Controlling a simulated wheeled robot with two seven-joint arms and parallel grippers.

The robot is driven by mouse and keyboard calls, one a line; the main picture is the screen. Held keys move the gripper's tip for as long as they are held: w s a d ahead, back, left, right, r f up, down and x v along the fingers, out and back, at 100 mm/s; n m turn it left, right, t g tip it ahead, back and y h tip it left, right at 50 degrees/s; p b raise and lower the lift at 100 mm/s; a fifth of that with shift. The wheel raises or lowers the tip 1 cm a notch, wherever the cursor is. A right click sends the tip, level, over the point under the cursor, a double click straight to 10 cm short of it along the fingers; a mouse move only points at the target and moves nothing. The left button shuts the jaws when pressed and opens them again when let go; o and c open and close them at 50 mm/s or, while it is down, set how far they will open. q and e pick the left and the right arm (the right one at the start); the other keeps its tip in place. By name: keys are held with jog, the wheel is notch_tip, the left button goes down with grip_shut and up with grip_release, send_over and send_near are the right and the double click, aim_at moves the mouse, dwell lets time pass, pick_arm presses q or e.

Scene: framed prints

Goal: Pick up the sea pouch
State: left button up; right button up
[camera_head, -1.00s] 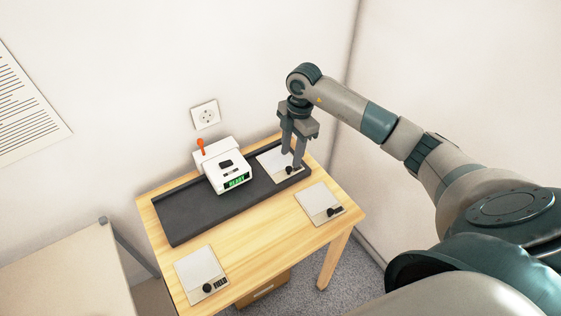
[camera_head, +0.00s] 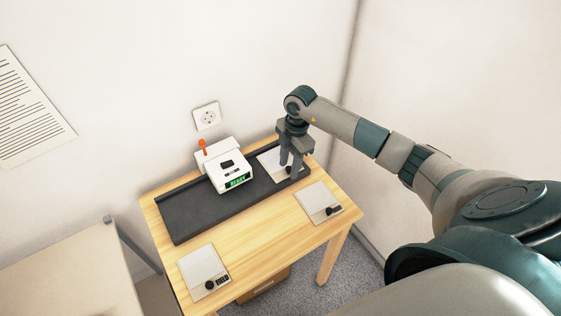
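Three flat pale pouches with black knobs are in view; I cannot tell which is the sea pouch. One pouch (camera_head: 268,162) lies at the right end of the dark tray. Another pouch (camera_head: 315,201) lies on the wooden table at the right, and a third pouch (camera_head: 200,267) lies at the front left. My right gripper (camera_head: 291,171) points down over the pouch on the tray. Its two fingers are apart, with that pouch's black knob showing between them; contact is not clear. My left gripper is not in view.
A white device (camera_head: 226,168) with a green display and an orange lever (camera_head: 203,146) stands on the dark tray (camera_head: 190,216), left of the gripper. A wall socket (camera_head: 207,116) is behind it. The table's middle front (camera_head: 255,235) is clear. A grey surface (camera_head: 70,275) stands at the left.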

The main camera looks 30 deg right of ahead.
jog(key=shift+c, duration=0.7)
grip_shut()
